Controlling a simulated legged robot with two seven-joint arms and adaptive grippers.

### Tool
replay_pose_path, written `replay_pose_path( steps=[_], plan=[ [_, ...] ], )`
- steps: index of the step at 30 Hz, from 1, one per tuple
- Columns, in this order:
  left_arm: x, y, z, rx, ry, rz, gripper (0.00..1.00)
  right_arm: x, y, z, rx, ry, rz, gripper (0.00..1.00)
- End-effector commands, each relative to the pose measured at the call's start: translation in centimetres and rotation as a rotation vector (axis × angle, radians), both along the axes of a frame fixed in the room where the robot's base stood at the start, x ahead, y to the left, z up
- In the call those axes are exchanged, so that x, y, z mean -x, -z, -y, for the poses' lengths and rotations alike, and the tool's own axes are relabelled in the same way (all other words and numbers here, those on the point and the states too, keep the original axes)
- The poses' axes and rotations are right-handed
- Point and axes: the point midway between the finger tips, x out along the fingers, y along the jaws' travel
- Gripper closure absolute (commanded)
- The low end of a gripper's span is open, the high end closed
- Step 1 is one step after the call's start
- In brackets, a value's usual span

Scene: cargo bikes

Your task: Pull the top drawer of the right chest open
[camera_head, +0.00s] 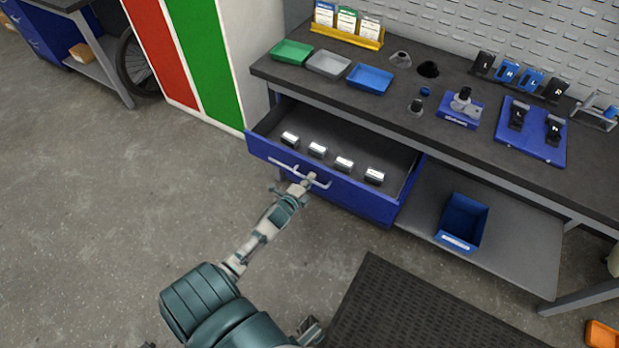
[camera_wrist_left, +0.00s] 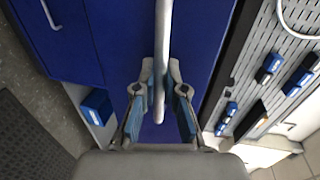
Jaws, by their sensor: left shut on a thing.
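My left gripper (camera_head: 306,181) is at this handle. In the left wrist view the handle (camera_wrist_left: 163,45) runs between the two fingers of my left gripper (camera_wrist_left: 160,80), which is shut on it, with the blue drawer front (camera_wrist_left: 110,40) behind. My right gripper does not show clearly; a small grey part of my own body is at the bottom edge of the head view.
The workbench top (camera_head: 450,140) carries green, grey and blue trays, card holders and several small tools. A blue bin (camera_head: 463,222) sits on the lower shelf (camera_head: 520,245). A dark mat (camera_head: 410,315) lies in front. The floor to the left is clear.

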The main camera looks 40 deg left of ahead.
Motion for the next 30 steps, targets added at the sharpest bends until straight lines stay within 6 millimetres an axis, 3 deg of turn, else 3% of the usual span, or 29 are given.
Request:
replay_pose_path(
  steps=[6,7,8,19,23,30],
  plan=[
    [0.2,0.4,-0.1,0.000,-0.005,-0.009,1.00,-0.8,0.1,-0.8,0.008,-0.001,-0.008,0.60],
    [0.1,0.4,-0.1,0.000,-0.005,-0.009,0.85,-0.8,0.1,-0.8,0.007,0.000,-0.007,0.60],
    [0.1,0.3,-0.1,0.000,-0.005,-0.009,0.78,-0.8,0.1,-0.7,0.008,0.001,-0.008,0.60],
    [0.6,0.0,0.1,-0.001,-0.002,-0.003,0.78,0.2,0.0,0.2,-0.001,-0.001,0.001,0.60],
    [2.5,-0.4,0.6,0.000,-0.003,-0.005,0.78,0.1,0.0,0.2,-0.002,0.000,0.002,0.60],
    [7.6,-1.4,1.7,0.001,-0.003,-0.007,0.78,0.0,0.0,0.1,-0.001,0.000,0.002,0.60]
  ],
)
